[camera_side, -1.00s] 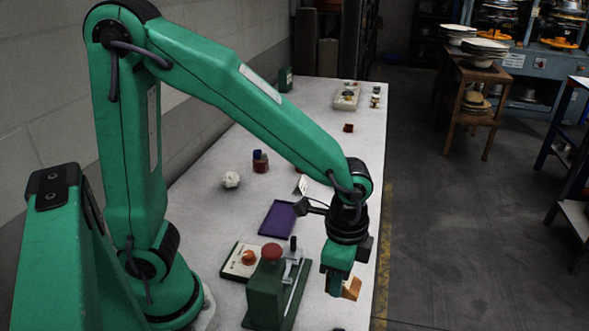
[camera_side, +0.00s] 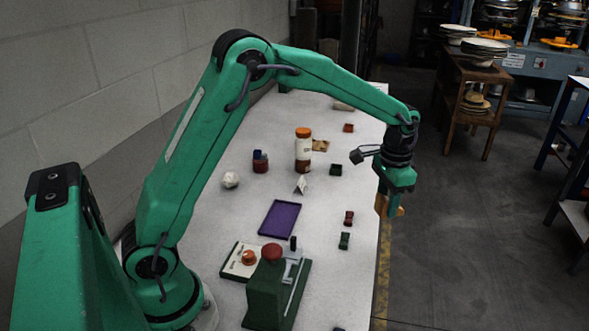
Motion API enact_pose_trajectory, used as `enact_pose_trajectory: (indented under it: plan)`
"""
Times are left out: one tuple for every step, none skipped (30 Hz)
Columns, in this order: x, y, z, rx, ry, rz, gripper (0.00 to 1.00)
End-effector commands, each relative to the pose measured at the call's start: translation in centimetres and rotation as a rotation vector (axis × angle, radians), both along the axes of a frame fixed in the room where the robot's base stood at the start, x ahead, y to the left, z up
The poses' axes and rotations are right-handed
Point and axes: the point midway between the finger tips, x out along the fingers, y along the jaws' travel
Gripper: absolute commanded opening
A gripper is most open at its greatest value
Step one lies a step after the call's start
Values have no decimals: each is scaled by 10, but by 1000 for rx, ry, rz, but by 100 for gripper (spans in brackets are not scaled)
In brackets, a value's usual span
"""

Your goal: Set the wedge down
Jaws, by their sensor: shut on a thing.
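My gripper (camera_side: 388,200) hangs pointing down at the table's right edge, about midway along its length in the picture. It is shut on a small orange-tan wedge (camera_side: 395,210), which shows at and below the fingertips. The fingers hide part of the wedge. The wedge appears against the table's edge and the floor beyond, and I see no contact under it; its exact height cannot be told.
The pale table (camera_side: 325,225) has free room around the purple tray (camera_side: 280,219). A green press with a red knob (camera_side: 272,252) stands at the front. A jar with an orange lid (camera_side: 303,150) and several small blocks stand farther back.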

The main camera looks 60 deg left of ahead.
Motion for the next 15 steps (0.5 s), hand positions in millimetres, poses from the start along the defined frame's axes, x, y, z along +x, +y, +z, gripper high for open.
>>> enact_pose_trajectory:
  plan:
    - [11,13,-2,0,0,38,13]
    - [16,20,-2,0,0,60,13]
    - [23,29,-3,0,0,88,13]
    - [28,36,-4,0,0,109,13]
    - [33,42,-5,0,0,128,13]
    - [39,51,-6,0,1,153,13]
    - [43,57,-6,0,0,172,13]
    - [46,63,-7,0,0,188,13]
    - [50,70,-7,0,0,208,13]
    - [53,75,-8,0,0,221,13]
    - [55,79,-9,0,0,234,13]
    - [58,85,-9,0,0,249,13]
    - [60,89,-9,0,0,259,13]
    - [61,91,-10,0,0,266,13]
    - [63,94,-10,0,0,274,13]
